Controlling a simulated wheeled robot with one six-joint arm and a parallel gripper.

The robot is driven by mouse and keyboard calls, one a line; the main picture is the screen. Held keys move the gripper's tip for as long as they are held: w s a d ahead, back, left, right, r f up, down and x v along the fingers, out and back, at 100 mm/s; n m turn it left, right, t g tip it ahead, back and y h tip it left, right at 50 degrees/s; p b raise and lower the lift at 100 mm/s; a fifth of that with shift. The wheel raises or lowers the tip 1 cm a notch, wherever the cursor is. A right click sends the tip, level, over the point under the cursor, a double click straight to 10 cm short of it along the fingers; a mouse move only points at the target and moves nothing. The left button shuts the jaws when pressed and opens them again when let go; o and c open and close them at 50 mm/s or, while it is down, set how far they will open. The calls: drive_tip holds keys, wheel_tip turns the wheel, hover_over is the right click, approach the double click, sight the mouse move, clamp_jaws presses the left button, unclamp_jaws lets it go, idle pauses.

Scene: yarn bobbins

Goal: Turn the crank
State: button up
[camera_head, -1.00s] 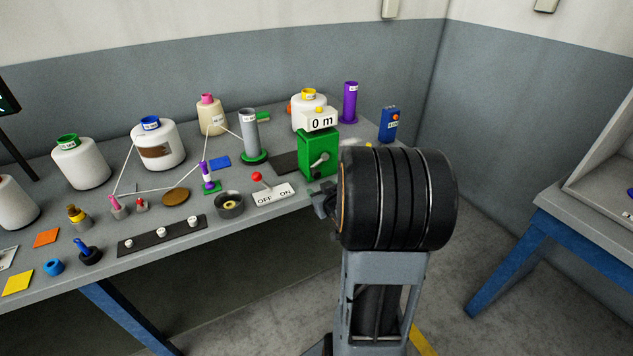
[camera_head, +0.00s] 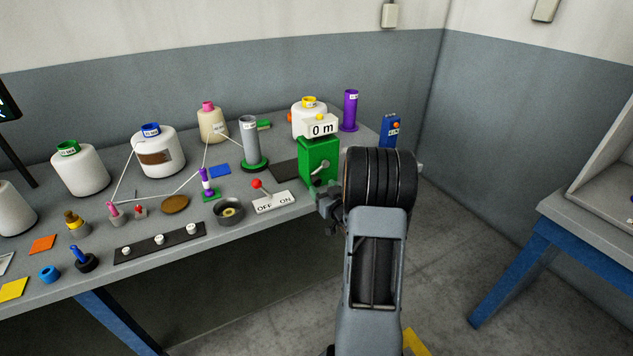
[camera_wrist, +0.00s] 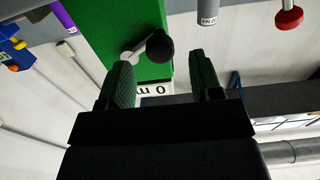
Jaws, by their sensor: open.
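The green box (camera_head: 318,158) stands near the table's front edge at its right end, with a "0 m" display (camera_head: 321,129) on top. Its metal crank (camera_head: 321,168) is on the side facing me. In the wrist view the crank arm (camera_wrist: 134,50) ends in a black knob (camera_wrist: 160,46) in front of the green face (camera_wrist: 115,20). My gripper (camera_wrist: 163,72) is open and empty, and the knob appears beyond and between the two green ridged fingertips. In the head view my gripper (camera_head: 329,202) is low in front of the box, its fingertips partly hidden by my wrist.
A switch panel with a red-knobbed lever (camera_head: 274,200) lies left of the box. A grey tube on a green base (camera_head: 251,142), several yarn cones and a blue box (camera_head: 390,130) stand around it. Open floor (camera_head: 455,230) lies to the right.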

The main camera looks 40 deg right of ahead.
sight(318, 183)
drive_tip(key=shift+w+d, duration=0.2)
drive_tip(key=shift+w, duration=0.95)
drive_tip(key=shift+w+d, duration=0.15)
drive_tip(key=shift+w, duration=0.95)
clamp_jaws()
